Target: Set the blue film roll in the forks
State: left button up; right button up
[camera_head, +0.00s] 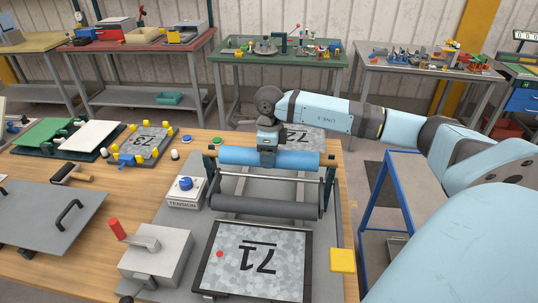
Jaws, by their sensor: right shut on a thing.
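The blue film roll (240,156) lies level across the laminator-like frame at the middle of the bench. My right gripper (268,157) comes down from above and is shut on the roll near its middle. The dark fork uprights (210,161) stand at the roll's left end, with another fork (329,162) at its right end. The roll's ends are close to both forks, but I cannot tell whether they rest in the slots. My left gripper is not in view.
A dark roller (262,206) lies in front of the blue roll. A blue-framed cart (390,205) stands right of the bench.

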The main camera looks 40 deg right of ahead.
jog(key=shift+f+b, duration=0.7)
jog(key=shift+f, duration=0.2)
dwell(1.0)
jog(key=o, duration=1.1)
jog(key=r, duration=0.4)
jog(key=r+b, duration=0.1)
jog(key=r, duration=0.8)
jog(key=shift+w+d+r, duration=0.15)
jog(key=shift+d+r, duration=0.1)
jog(key=shift+r, duration=0.15)
